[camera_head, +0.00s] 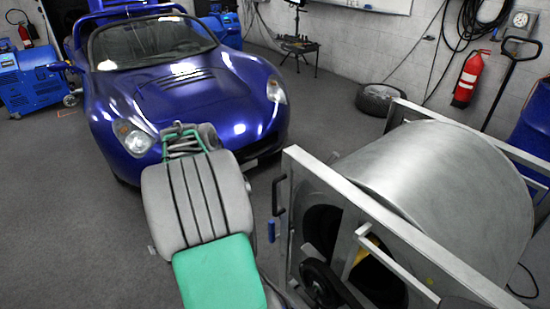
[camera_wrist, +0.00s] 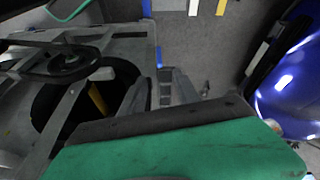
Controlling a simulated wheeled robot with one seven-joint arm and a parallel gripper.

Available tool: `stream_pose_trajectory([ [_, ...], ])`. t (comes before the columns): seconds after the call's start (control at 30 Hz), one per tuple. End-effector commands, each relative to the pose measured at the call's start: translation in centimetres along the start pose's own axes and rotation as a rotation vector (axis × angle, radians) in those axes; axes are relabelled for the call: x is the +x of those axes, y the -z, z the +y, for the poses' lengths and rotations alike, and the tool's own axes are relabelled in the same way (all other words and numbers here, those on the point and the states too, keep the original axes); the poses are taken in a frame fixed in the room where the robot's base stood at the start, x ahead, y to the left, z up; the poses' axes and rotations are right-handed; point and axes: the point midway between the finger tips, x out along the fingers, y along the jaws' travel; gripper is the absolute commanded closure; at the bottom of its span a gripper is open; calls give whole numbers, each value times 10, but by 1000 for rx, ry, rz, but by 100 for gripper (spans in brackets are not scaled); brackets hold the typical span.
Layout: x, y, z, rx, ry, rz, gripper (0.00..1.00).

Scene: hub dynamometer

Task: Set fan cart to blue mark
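The fan cart (camera_head: 430,180), a large grey drum in a pale metal frame, stands at the right in the head view. Its frame and dark opening (camera_wrist: 125,72) fill the left of the wrist view. A black handle (camera_head: 277,195) and a blue-tipped part (camera_head: 271,230) stick out from its near-left side. My gripper (camera_wrist: 165,85) shows two grey fingers apart, beside the cart frame; I see nothing clearly held. In the head view the fingers cannot be made out. Coloured strips lie on the floor at the top of the wrist view, including a blue one (camera_wrist: 147,8).
A blue sports car (camera_head: 190,90) stands close on the left of the cart, leaving a narrow floor gap. A tyre (camera_head: 380,99) lies behind the cart. A fire extinguisher (camera_head: 467,80) hangs on the back wall. A blue machine (camera_head: 32,82) stands far left.

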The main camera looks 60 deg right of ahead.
Motion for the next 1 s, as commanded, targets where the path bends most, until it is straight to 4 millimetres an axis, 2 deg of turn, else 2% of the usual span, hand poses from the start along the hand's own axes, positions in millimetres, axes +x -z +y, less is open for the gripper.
stream_pose_trajectory([
  [0.03, -16, 38, 14, 121, -41, 9, 62],
  [0.1, -12, 68, 29, 257, -78, 26, 62],
  [0.2, -4, 89, 42, 361, -106, 41, 62],
  [0.37, 17, 92, 47, 385, -113, 45, 62],
  [0.6, 61, 93, 51, 383, -111, 45, 62],
  [0.7, 72, 94, 52, 382, -108, 46, 62],
  [1.0, 77, 93, 51, 380, -106, 46, 63],
])
